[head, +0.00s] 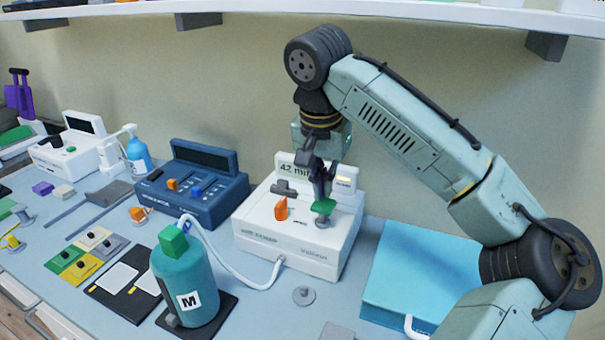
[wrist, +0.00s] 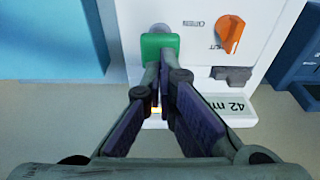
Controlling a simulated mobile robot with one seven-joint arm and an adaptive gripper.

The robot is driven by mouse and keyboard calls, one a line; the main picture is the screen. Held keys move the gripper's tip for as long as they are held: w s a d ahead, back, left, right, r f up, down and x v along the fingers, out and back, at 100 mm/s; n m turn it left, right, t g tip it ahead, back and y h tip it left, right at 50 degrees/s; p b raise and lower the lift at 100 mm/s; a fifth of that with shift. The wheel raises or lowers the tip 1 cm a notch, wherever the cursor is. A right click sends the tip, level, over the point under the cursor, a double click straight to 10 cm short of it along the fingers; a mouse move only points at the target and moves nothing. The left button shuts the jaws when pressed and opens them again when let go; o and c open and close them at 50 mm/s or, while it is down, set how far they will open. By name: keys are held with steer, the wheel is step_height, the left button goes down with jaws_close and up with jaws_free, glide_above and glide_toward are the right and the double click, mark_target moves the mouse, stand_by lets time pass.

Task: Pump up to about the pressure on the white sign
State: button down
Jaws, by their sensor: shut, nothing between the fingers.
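The white pump unit (head: 292,238) has an upright white panel (head: 290,168) reading "42" and letters partly hidden by my gripper. The panel also shows in the wrist view (wrist: 232,104). An orange knob (head: 281,209) and a dark grey part (head: 284,189) sit on the unit's top. A green lever or button (head: 323,206) is at the right of the top, also in the wrist view (wrist: 160,47). My gripper (head: 324,192) is shut and empty, its tips at the green part; I cannot tell whether they touch. No readable pressure value shows elsewhere.
A white hose (head: 225,262) runs from the unit towards a teal bottle (head: 183,282) marked "M" at front left. A blue unit (head: 192,185) stands to the left. A light-blue box (head: 420,275) is close on the right. A shelf (head: 400,14) hangs above.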

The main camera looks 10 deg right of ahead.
mark_target(323, 203)
steer(key=shift+f+b, duration=1.1)
steer(key=shift+f, duration=1.05)
step_height(323, 203, up, 2)
steer(key=shift+r+p, duration=0.2)
steer(key=shift+p, duration=1)
steer(key=shift+r, duration=0.95)
steer(key=shift+r, duration=0.1)
steer(key=shift+r, duration=2.4)
